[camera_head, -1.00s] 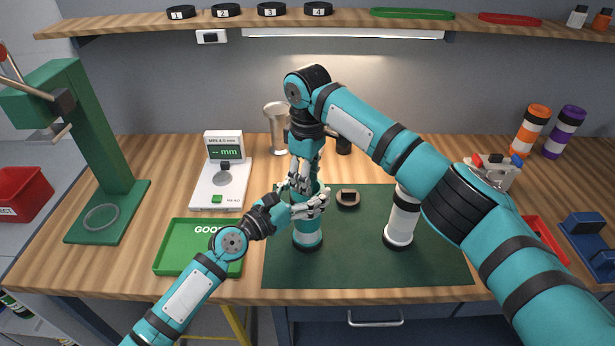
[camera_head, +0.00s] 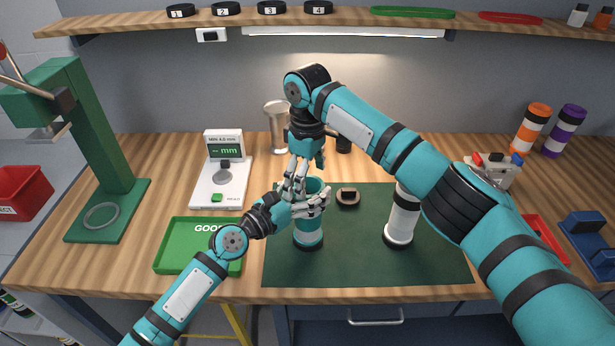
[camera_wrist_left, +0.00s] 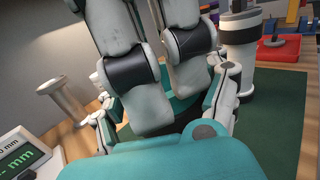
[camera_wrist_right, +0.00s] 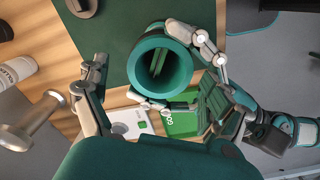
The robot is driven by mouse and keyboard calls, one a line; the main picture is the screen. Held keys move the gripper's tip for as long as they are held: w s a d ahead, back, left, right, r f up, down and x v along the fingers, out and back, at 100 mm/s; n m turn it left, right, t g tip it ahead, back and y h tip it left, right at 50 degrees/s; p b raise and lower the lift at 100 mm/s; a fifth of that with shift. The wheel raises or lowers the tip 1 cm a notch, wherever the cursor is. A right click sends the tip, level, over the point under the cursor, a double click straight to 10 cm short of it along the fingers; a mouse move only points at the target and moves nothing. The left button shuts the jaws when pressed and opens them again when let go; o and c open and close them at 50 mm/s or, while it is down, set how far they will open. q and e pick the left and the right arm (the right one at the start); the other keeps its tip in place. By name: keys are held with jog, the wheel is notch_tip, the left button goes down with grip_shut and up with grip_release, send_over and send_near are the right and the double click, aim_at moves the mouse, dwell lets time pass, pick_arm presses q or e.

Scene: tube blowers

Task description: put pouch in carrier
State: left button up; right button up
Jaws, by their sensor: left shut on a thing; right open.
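The carrier, a teal tube with a white band and dark base (camera_head: 308,232), stands upright on the dark green mat, its mouth open at the top. My left gripper (camera_head: 312,204) is shut around its upper part. My right gripper (camera_head: 294,182) is open and empty, just above and beside the rim. In the right wrist view the carrier's rim (camera_wrist_right: 160,36) faces me, and a green thing with paler strips (camera_wrist_right: 160,70) shows inside. It may be the pouch; I cannot tell for sure. No pouch shows elsewhere.
A black ring-shaped part (camera_head: 347,197) lies right of the carrier on the mat (camera_head: 345,262). A white tube with black bands (camera_head: 401,220) stands further right, under my right arm. A green tray (camera_head: 180,250) and a white gauge (camera_head: 222,182) are at the left.

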pick_arm(q)
jog(key=shift+w+a, duration=0.1)
jog(key=shift+a, duration=0.1)
pick_arm(e)
jog(key=shift+r, duration=0.1)
dwell(0.4)
pick_arm(q)
jog(key=shift+d, duration=0.15)
pick_arm(e)
notch_tip(320, 180, up, 12)
dwell(0.6)
pick_arm(q)
jog(key=o, duration=1.4)
jog(key=shift+s, duration=0.2)
